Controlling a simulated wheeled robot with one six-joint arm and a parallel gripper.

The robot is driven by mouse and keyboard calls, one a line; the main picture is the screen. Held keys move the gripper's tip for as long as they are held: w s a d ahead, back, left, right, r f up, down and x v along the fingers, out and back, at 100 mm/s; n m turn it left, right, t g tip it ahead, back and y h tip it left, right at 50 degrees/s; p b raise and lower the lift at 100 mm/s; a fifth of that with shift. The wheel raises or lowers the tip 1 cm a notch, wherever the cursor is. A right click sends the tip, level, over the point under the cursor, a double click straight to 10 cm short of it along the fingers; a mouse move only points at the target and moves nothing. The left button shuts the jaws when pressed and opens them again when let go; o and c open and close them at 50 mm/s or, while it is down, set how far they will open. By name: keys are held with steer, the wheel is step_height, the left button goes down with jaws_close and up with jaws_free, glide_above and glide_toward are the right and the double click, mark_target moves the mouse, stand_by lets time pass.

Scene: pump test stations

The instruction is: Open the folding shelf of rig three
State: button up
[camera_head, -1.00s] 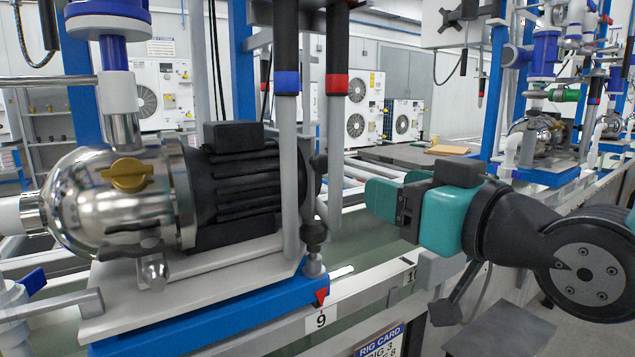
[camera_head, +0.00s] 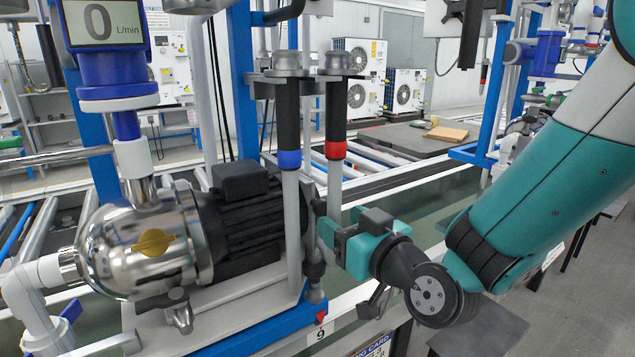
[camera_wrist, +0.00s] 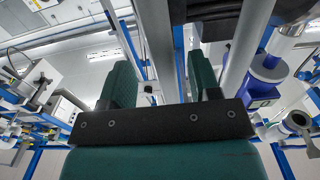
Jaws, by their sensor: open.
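My gripper (camera_head: 328,228) is in front of the rig, just right of the black motor and near the lower end of the red-collared post (camera_head: 336,150). Its two green fingers show apart in the wrist view (camera_wrist: 162,88), with nothing visibly clamped. A grey post (camera_wrist: 155,35) shows beyond and between them. A rig card (camera_head: 374,347) hangs low at the front edge, mostly cut off. A flat dark grey panel (camera_head: 485,328) lies low at the right, below my arm. I cannot tell if it is the folding shelf.
A steel pump (camera_head: 135,245) with a black motor (camera_head: 245,215) stands left of my gripper. A blue-collared post (camera_head: 289,150) stands close by. A blue base edge (camera_head: 270,335) runs along the front. Open floor (camera_head: 575,315) lies at the right.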

mark_target(324, 211)
steer(key=p+x, duration=0.5)
steer(key=x, duration=0.1)
steer(key=shift+w+a+r, duration=0.2)
steer(key=shift+a, duration=0.05)
steer(key=shift+w+a+f, duration=0.2)
steer(key=shift+w+a, duration=0.05)
steer(key=shift+w, duration=0.15)
jaws_close()
